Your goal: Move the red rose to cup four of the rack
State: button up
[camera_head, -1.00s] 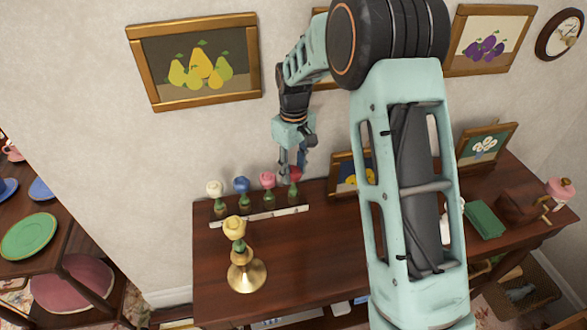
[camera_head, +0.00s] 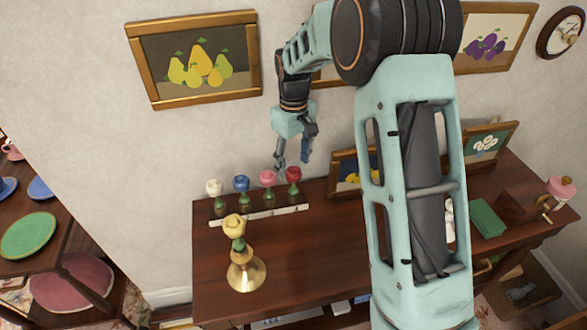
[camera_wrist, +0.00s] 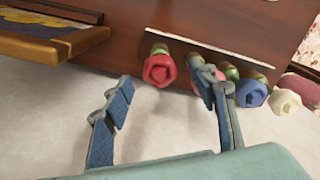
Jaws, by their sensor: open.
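The red rose (camera_head: 293,174) stands upright in the rightmost cup of the rack (camera_head: 259,216). To its left in the row stand a pink rose (camera_head: 268,178), a blue rose (camera_head: 241,184) and a white rose (camera_head: 214,187). My gripper (camera_head: 292,158) is open and empty, just above the red rose. In the wrist view, the red rose (camera_wrist: 159,70) shows between and beyond the spread fingers (camera_wrist: 165,88). The right finger partly hides the pink rose there. Numbers on the rack are too small to read.
A yellow rose (camera_head: 234,226) stands in a brass holder (camera_head: 246,272) in front of the rack on the wooden table (camera_head: 305,250). A framed picture (camera_head: 342,178) leans just right of the rack. A green box (camera_head: 487,218) lies farther right. The wall is close behind.

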notch_tip(320, 180, up, 9)
dwell(0.3)
jog(key=shift+d, duration=0.15)
